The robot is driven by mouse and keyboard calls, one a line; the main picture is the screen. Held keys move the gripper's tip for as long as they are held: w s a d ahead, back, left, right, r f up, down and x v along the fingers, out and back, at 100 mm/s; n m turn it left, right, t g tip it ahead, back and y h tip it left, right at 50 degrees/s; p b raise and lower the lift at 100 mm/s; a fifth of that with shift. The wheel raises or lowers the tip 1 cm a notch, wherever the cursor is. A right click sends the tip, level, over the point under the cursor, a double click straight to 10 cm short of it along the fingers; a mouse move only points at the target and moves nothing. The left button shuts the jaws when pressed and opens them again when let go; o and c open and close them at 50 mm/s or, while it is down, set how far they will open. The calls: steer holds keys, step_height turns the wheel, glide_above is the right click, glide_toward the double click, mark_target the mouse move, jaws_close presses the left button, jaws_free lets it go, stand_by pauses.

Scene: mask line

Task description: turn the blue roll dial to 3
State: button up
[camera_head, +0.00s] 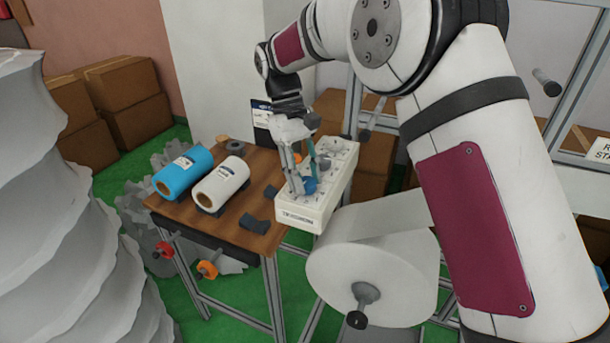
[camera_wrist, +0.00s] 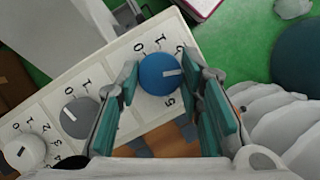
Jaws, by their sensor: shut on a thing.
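The blue dial (camera_wrist: 160,74) is at the end of a white dial panel (camera_wrist: 118,68). Its white pointer line points right and slightly up in the wrist view. Printed 0, 1, 2 and 5 show around it; the marks at the pointer's tip are hidden by the right finger. My gripper (camera_wrist: 161,78) has its teal-padded fingers on both sides of the dial and is shut on it. In the head view the blue dial (camera_head: 310,186) shows low between the fingers of my gripper (camera_head: 304,182), above the near end of the white panel (camera_head: 306,222).
A grey dial (camera_wrist: 80,112) and a white dial (camera_wrist: 25,152) share the panel. A blue roll (camera_head: 184,170) and a white roll (camera_head: 221,184) lie on the wooden table (camera_head: 237,236). A large white roll (camera_head: 372,262) stands close to the panel's right.

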stand_by(0.3)
steer(key=o, duration=1.1)
steer(key=shift+o, duration=0.2)
steer(key=v, duration=1.2)
